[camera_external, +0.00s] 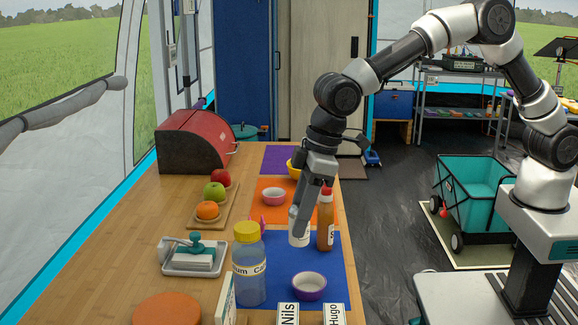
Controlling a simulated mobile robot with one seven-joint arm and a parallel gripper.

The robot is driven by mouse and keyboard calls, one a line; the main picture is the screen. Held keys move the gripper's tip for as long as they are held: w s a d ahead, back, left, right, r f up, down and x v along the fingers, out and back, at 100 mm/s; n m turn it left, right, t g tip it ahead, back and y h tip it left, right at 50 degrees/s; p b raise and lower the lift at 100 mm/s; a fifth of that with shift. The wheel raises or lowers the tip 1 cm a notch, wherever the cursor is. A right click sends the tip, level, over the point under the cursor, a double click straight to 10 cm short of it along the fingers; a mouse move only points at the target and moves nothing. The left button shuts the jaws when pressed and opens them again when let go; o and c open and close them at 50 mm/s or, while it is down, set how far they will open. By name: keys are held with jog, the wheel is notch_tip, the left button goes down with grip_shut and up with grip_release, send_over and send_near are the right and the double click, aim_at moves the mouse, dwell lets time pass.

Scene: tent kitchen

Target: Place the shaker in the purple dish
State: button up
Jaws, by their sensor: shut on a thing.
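The white shaker (299,238) is in my gripper (303,214), over the back part of the blue mat. The gripper points down and its fingers hide part of the shaker. I cannot tell whether the shaker's base touches the mat. The purple dish (309,294), with a pale inside, sits on the front part of the blue mat, nearer the camera than the shaker. It looks empty.
A brown sauce bottle (326,222) stands close right of the shaker. A yellow-lided jar (249,270) stands left of the dish. A pink bowl (273,196) and yellow bowl (292,168) sit farther back. Name cards (288,314) stand in front.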

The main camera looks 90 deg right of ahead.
jog(key=s+a, duration=0.2)
jog(key=a, duration=0.1)
jog(key=b, duration=0.2)
send_over(309, 287)
jog(key=a, duration=0.1)
notch_tip(309, 287, down, 5)
jog(key=shift+a+f+b, duration=0.2)
jog(key=shift+f+b, duration=0.2)
jog(key=shift+f, duration=1.95)
jog(key=shift+f, duration=0.2)
jog(key=o, duration=1.1)
